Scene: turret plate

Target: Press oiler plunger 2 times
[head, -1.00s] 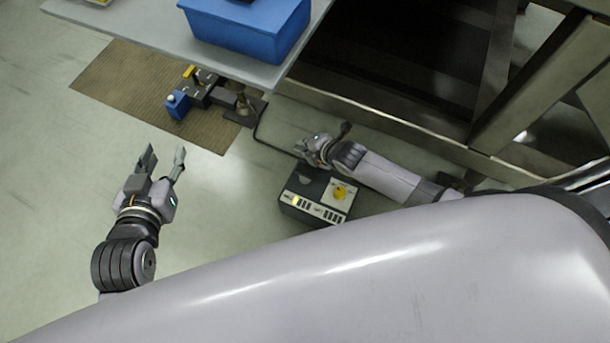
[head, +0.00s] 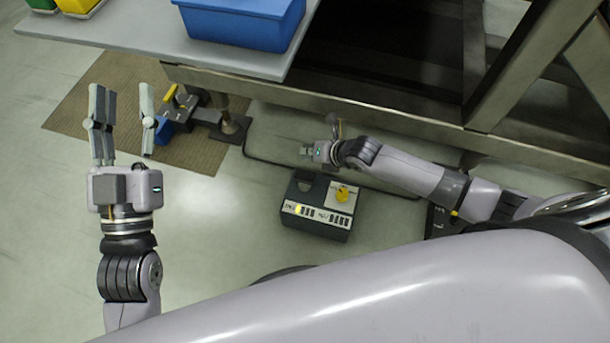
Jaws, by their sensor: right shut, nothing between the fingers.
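No part is plainly marked as the oiler plunger. A small blue block (head: 164,131) stands at the foot-level device on the brown mat; its upper part is partly hidden by my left gripper's right finger. The device has a black body (head: 183,107) with a yellow lever (head: 170,94). My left gripper (head: 122,108) is open and empty, fingers pointing up the picture, left of the blue block; touching cannot be told. My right gripper (head: 307,151) is shut and empty, above and behind a dark box (head: 317,222) with a yellow knob (head: 342,194).
A table (head: 150,45) with a blue bin (head: 245,30) overhangs the device; yellow (head: 80,6) and green (head: 42,4) bins stand at its left. A dark cable (head: 275,165) runs along the floor.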

